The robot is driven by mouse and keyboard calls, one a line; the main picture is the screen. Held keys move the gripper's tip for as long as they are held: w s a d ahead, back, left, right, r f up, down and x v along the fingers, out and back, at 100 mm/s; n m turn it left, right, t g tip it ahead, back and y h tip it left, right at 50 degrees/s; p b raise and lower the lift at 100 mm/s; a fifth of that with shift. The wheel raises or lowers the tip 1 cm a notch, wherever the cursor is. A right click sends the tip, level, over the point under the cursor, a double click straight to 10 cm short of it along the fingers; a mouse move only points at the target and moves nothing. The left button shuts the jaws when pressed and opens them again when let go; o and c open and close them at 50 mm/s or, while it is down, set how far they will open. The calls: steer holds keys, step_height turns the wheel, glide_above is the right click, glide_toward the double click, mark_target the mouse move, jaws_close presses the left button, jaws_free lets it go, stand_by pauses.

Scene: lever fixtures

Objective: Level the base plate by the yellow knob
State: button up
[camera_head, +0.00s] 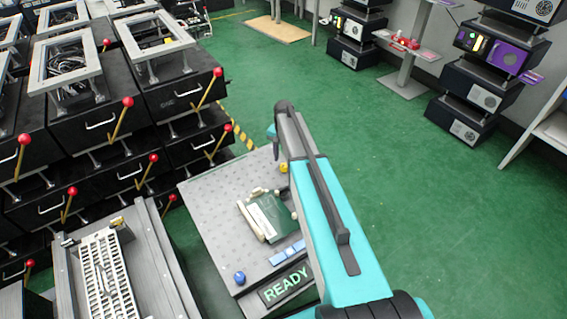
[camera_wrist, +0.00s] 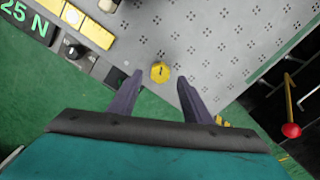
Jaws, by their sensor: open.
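The yellow knob (camera_wrist: 160,71) is round with a dark mark on top, at the edge of the grey perforated base plate (camera_wrist: 215,40) in the wrist view. My gripper (camera_wrist: 159,78) is open, with one dark finger to each side of the knob in that picture. I cannot tell how far above the knob the fingertips are. In the head view the yellow knob (camera_head: 284,168) shows beside my arm, at the far side of the base plate (camera_head: 208,208). My fingers are not clear there.
Black cabinets with red-balled levers (camera_head: 121,118) stand at left; one red ball (camera_wrist: 291,130) shows at right in the wrist view.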

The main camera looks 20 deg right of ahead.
mark_target(284, 165)
step_height(284, 165, up, 10)
steer(key=shift+r, duration=0.15)
stand_by(0.4)
steer(key=shift+r, duration=0.1)
stand_by(0.3)
